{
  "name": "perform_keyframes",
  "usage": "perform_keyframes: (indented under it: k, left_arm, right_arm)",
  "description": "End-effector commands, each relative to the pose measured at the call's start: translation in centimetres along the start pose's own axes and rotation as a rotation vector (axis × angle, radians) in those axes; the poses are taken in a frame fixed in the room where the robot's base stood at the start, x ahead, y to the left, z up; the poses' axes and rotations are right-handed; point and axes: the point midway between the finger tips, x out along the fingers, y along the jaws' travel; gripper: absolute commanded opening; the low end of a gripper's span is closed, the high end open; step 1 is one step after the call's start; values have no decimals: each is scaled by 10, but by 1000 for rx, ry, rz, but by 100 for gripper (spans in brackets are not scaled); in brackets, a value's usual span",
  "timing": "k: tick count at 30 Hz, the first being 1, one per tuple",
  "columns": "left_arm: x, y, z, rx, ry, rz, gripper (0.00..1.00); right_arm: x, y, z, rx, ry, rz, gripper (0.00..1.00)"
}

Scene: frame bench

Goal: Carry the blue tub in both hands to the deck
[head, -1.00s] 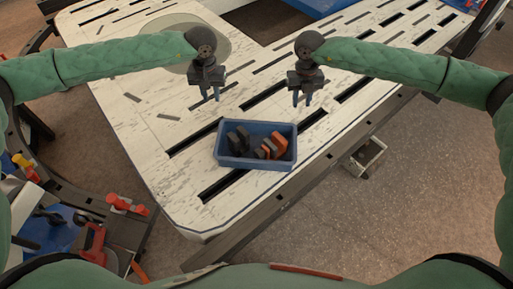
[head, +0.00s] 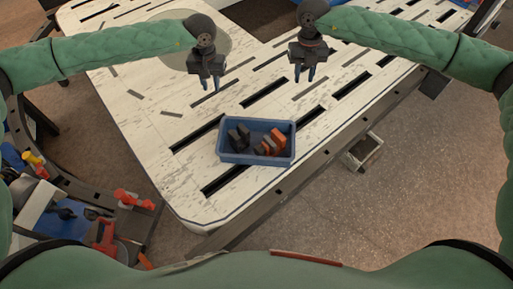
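The blue tub (head: 256,159) sits upright on the white slotted table, near its front edge. It holds several dark grey and orange pieces (head: 268,143). My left gripper (head: 210,86) is above the table, behind and left of the tub, with a gap between its fingers and nothing in it. My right gripper (head: 304,74) is behind and right of the tub, also open and empty. Both grippers point down and are apart from the tub. I cannot tell which surface is the deck.
The white slotted table (head: 185,135) has a round grey disc (head: 190,45) at the back left. A lower bench with orange clamps (head: 134,199) and tools stands at the left. A small box-shaped fitting (head: 362,152) is below the table edge. Open floor (head: 400,210) lies at the right.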

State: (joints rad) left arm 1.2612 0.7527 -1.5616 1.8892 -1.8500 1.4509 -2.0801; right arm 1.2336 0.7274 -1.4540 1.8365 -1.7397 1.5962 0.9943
Motion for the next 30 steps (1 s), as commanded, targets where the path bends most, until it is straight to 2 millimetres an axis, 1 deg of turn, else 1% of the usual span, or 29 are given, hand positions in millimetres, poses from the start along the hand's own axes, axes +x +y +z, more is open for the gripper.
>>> perform_keyframes:
  k: [1, 6, 10, 16, 30]
  left_arm:
    - [0, 0, 0, 0, 0, 0, 25]
    - [0, 0, 0, 0, 0, 0, 25]
    - [0, 0, 0, 0, 0, 0, 25]
    - [0, 0, 0, 0, 0, 0, 25]
    - [0, 0, 0, 0, 0, 0, 25]
  right_arm:
    - [-10, 0, 0, 0, -2, 0, 30]
    - [-37, 0, 1, 0, -1, 0, 30]
    - [-49, 0, 1, 0, -1, 0, 30]
    - [-56, 0, 0, 0, 1, -1, 30]
    - [-56, 0, 0, 0, 0, -1, 30]
